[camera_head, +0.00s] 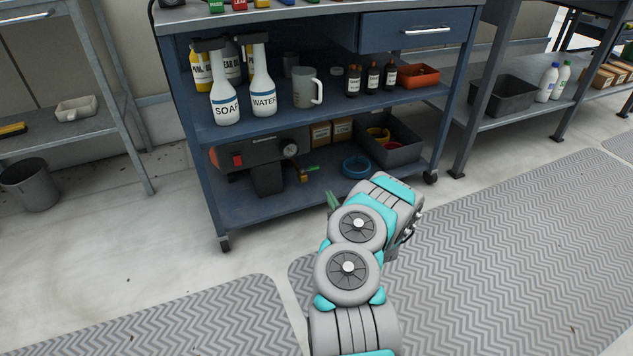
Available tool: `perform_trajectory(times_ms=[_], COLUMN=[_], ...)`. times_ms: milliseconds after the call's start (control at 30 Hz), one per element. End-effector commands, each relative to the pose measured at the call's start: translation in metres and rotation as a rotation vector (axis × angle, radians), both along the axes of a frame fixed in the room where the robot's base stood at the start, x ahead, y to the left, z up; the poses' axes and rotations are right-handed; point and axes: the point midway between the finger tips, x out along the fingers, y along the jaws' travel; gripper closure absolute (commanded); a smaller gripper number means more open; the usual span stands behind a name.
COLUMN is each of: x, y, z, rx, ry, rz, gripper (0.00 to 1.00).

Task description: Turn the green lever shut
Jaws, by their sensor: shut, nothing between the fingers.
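A small green lever (312,169) sticks out to the right from a brass-coloured valve (303,176). The valve is at the lower right of a dark unit (262,160) with a red switch and a round gauge, on the cart's bottom shelf. My gripper (333,201) is mostly hidden behind my grey and teal arm; only a greenish tip shows at the shelf's front edge. It is shut and empty, below and right of the lever and apart from it in the picture.
A blue tape ring (356,167) lies right of the valve. Behind are small cardboard boxes (320,134) and a dark bin (398,149). The cart's middle shelf (290,116) hangs above, carrying spray bottles (263,92) and a mug (307,90).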

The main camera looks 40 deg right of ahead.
Motion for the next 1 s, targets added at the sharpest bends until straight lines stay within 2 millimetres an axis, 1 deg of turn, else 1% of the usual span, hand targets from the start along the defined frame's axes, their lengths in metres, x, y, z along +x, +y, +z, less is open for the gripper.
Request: perform_trajectory(times_ms=[167,400,600,800,1000], x=[0.024,0.067,0.099,0.12,0.129], y=[-0.005,-0.021,-0.032,-0.039,-0.042], z=[-0.002,-0.002,-0.001,-0.001,-0.001], rx=[-0.003,-0.008,-0.01,-0.007,-0.005], ry=[0.002,0.002,-0.001,0.002,0.002], rz=[0.004,0.002,0.002,0.001,0.0], gripper=[1.0,1.0,1.0,1.0,1.0])
